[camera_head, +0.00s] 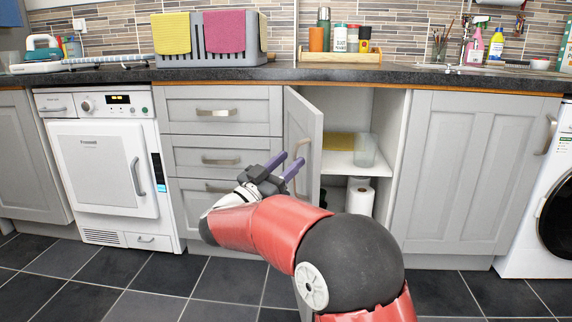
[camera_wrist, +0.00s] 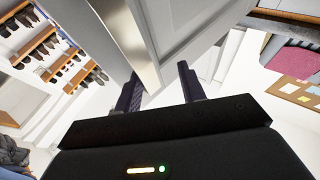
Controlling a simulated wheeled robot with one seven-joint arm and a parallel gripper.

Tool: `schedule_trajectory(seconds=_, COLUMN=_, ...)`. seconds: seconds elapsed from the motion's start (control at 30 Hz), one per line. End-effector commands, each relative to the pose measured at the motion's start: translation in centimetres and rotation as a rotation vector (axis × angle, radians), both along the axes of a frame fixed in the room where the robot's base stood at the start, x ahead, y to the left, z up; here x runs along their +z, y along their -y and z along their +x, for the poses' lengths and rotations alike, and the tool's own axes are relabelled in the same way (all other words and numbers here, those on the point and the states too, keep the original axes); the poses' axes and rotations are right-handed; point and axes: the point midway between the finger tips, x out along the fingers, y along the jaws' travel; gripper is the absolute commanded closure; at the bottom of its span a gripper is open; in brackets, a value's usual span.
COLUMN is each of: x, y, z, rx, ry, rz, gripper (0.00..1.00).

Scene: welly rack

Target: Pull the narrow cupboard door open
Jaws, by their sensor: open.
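The narrow cupboard door (camera_head: 303,137) is grey and stands part way open, hinged at its left side and swung out into the room. In the wrist view the door edge (camera_wrist: 150,85) comes down close between my gripper's fingers (camera_wrist: 160,92). I cannot tell whether the fingers touch the door.
The open cupboard shows a white shelf (camera_head: 343,165) with a clear container (camera_head: 364,150) and yellow cloth, and paper rolls (camera_head: 359,196) below. Drawers (camera_head: 222,155) are to the left and a closed wide door (camera_head: 465,170) to the right. The worktop (camera_head: 400,76) runs above.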

Motion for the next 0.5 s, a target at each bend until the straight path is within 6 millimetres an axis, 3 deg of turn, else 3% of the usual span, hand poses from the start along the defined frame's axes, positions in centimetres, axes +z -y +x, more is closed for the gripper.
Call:
schedule_trajectory(seconds=0.17, x=-0.6, y=-1.0, z=-0.8, rx=0.003, ry=-0.002, rz=0.0, gripper=0.6)
schedule_trajectory(seconds=0.5, x=-2.6, y=-4.5, z=-4.4, rx=0.002, ry=-0.001, rz=-0.001, gripper=0.6)
